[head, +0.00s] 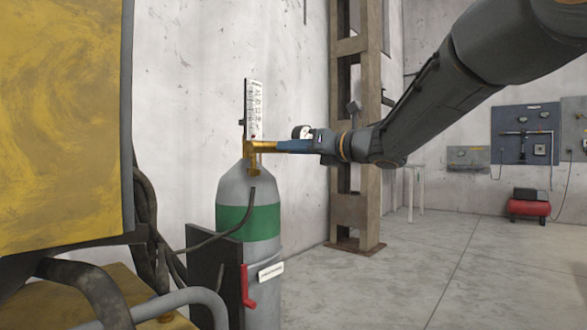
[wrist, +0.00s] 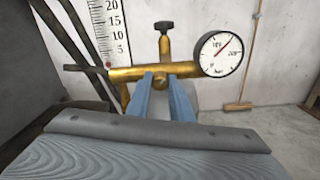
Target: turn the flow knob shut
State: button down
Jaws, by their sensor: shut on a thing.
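A brass regulator (head: 254,150) sits on top of a grey gas cylinder (head: 234,185) with a green band. In the wrist view, the blue fingers of my gripper (wrist: 160,84) reach the brass body (wrist: 125,74). They are shut on a small round brass knob (wrist: 159,82), which looks like the flow knob. The fingers partly hide it, and its turn angle cannot be told. In the head view, my gripper (head: 279,146) meets the regulator from the right. A scaled flow tube (wrist: 108,35) stands at the left; its reading is unclear.
A black knob (wrist: 163,27) tops a brass stem, and a round gauge (wrist: 220,53) with a red needle is on the right. A yellow machine (head: 60,120) with dark hoses stands close at left. A steel column (head: 352,215) stands behind my arm. The floor at right is open.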

jog(key=n+b, duration=0.8)
jog(key=b, duration=0.4)
jog(key=shift+a+f, duration=0.1)
jog(key=shift+f, duration=0.05)
jog(key=shift+s, duration=0.1)
jog(key=c, duration=1.6)
grip_release()
jog(key=shift+a, duration=0.1)
jog(key=shift+o, duration=0.2)
jog(key=shift+d, duration=0.25)
